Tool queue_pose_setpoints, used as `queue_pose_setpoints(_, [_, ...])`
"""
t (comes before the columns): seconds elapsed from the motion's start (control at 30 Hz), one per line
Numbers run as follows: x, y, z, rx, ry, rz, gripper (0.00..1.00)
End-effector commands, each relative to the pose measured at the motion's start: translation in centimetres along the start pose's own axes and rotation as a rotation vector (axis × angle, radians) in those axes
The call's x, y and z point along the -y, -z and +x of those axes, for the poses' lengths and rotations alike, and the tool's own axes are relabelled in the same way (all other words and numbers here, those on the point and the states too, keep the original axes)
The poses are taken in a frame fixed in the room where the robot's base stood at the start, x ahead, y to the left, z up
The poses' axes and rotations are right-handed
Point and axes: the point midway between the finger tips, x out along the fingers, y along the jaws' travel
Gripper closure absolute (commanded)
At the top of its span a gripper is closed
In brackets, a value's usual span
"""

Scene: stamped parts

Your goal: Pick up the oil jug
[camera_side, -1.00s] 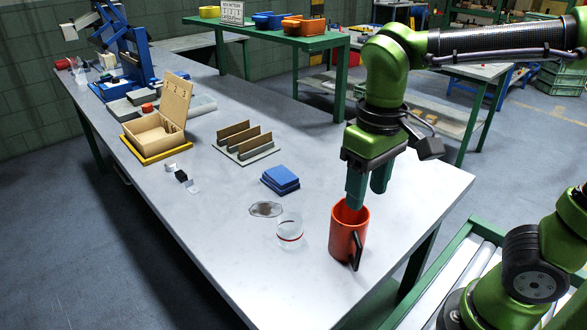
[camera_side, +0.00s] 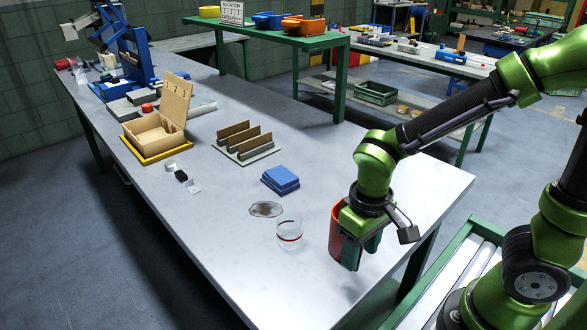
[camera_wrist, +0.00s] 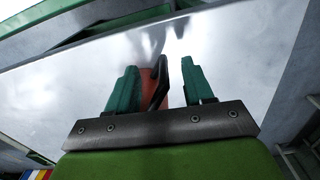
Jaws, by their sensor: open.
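The oil jug (camera_side: 337,227) is orange-red and stands upright near the front of the grey table. My gripper (camera_side: 362,255) is down in front of it, hiding much of its body. In the wrist view the jug (camera_wrist: 148,77) and its black handle (camera_wrist: 160,80) show between the two green fingers of my gripper (camera_wrist: 158,68). The fingers are apart, with a wider gap on the right of the handle than on the left of the jug. I cannot tell whether a finger touches the jug.
A clear jar (camera_side: 289,230) with a red band stands just left of the jug, with a round clear dish (camera_side: 266,209) behind it. A blue block stack (camera_side: 280,180), a slotted rack (camera_side: 245,142) and an open wooden box (camera_side: 157,132) lie farther back. The table's right side is clear.

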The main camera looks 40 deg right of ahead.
Motion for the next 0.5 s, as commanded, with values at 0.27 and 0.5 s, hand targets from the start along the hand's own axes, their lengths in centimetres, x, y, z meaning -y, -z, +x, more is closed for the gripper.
queue_pose_setpoints(0.27, [0.0, 0.0, 2.5, 0.001, 0.0, 0.0, 0.48])
queue_pose_setpoints(0.5, [0.0, 0.0, 2.5, 0.0, 0.001, 0.0, 0.59])
